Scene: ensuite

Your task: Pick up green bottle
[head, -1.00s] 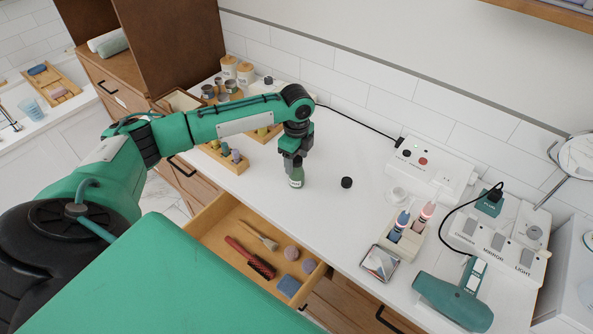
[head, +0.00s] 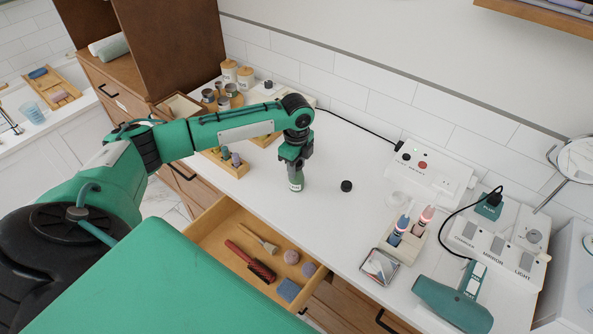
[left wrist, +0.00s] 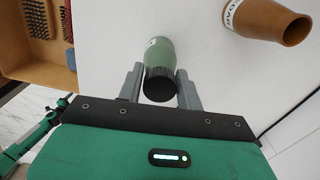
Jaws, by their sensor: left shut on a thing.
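The green bottle (head: 296,181) is upright, or nearly so, at the white countertop. Its black cap end (left wrist: 160,86) and green body (left wrist: 160,58) show in the left wrist view. My left gripper (head: 295,164) comes from above and is shut on the bottle, with a grey finger on each side of it in the left wrist view (left wrist: 160,88). I cannot tell whether the bottle's base touches the counter. My right gripper is not in view.
An open drawer (head: 218,243) with brushes is below the counter's front edge. A wooden tray (head: 232,168) stands left, a bottle holder (head: 402,246) and hair dryer (head: 452,303) right.

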